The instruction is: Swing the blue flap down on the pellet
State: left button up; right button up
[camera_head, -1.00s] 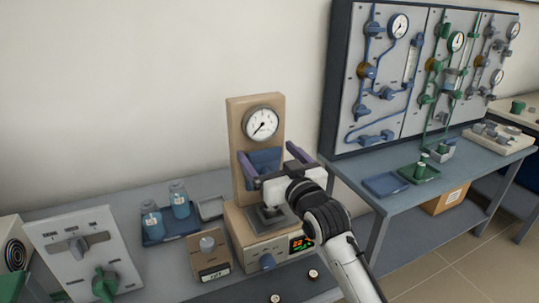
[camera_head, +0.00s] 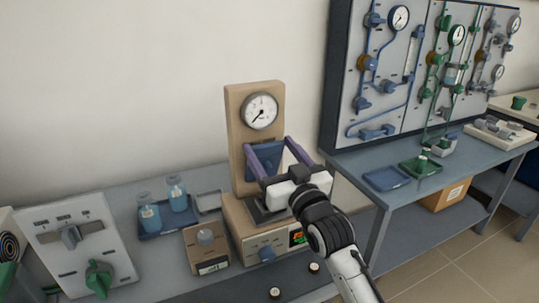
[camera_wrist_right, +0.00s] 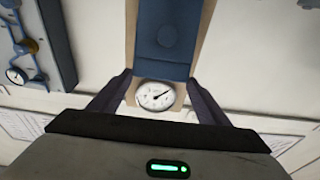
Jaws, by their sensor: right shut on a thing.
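The blue flap (camera_head: 264,160) stands raised against the tan upright of the press, below its round gauge (camera_head: 259,111). My right gripper (camera_head: 268,146) reaches it from the front, its two purple fingers shut on the flap's side edges. In the right wrist view the flap (camera_wrist_right: 166,38) lies between the fingers (camera_wrist_right: 163,80), with the gauge below it. A dark plate (camera_head: 256,214) on the press base shows partly under the gripper. I cannot make out the pellet; the gripper covers that area. My left gripper is not in view.
A grey control panel (camera_head: 78,245) is at the far left. At right is a bench with a blue tray (camera_head: 386,179) and a tall valve panel (camera_head: 400,110).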

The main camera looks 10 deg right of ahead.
pick_arm(q)
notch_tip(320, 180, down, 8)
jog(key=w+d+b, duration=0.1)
jog(key=b, duration=1)
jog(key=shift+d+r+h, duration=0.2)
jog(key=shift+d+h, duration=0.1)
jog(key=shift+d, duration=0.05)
pick_arm(e)
jog(key=s+d+f+t+y, duration=0.1)
jog(key=s+f+t, duration=0.3)
jog(key=t, duration=0.1)
jog(key=shift+d+f+y, duration=0.15)
jog(key=shift+d+y, duration=0.05)
jog(key=shift+y, duration=0.1)
jog(key=shift+s, duration=0.1)
